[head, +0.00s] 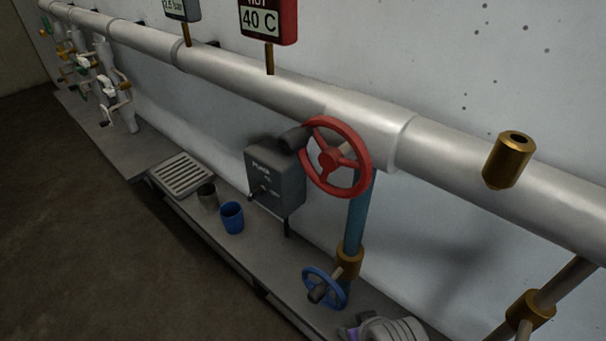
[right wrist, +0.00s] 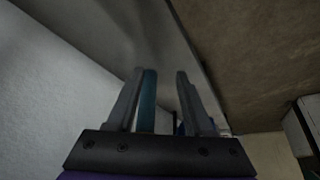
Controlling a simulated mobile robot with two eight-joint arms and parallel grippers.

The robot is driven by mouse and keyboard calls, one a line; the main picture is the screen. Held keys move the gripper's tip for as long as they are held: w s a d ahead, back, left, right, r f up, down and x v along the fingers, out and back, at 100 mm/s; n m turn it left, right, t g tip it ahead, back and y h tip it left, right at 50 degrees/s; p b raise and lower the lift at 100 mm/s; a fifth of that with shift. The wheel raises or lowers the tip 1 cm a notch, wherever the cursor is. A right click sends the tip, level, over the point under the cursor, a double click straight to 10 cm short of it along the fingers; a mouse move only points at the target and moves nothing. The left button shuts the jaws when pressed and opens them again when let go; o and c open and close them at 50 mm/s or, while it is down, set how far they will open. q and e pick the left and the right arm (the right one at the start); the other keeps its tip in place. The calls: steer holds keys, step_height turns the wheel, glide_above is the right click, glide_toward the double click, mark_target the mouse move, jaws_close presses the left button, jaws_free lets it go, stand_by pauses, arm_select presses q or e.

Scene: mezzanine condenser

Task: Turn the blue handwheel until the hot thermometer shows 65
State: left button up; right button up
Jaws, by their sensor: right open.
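The blue handwheel (head: 325,287) is low in the head view, on a brass fitting (head: 348,263) at the foot of a blue vertical pipe (head: 355,225). The red-framed hot thermometer (head: 268,20) reads 40 C at the top edge. My right gripper (right wrist: 160,72) is open in the right wrist view. A teal-blue pipe (right wrist: 147,100) shows beside its left finger, within the gap as pictured; I cannot tell whether they touch. A small blue patch by the right finger is mostly hidden. A grey and purple part at the head view's bottom edge seems mine. My left gripper is not in view.
A red handwheel (head: 335,157) sits above the blue one. A grey box (head: 275,178), blue cup (head: 232,218), dark cup (head: 208,196) and slatted grate (head: 181,175) are to the left. A thick pipe (head: 468,160) runs along the wall. The floor (head: 90,240) is clear.

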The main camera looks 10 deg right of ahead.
steer(key=shift+o, duration=0.2)
stand_by(0.8)
steer(key=shift+o, duration=0.6)
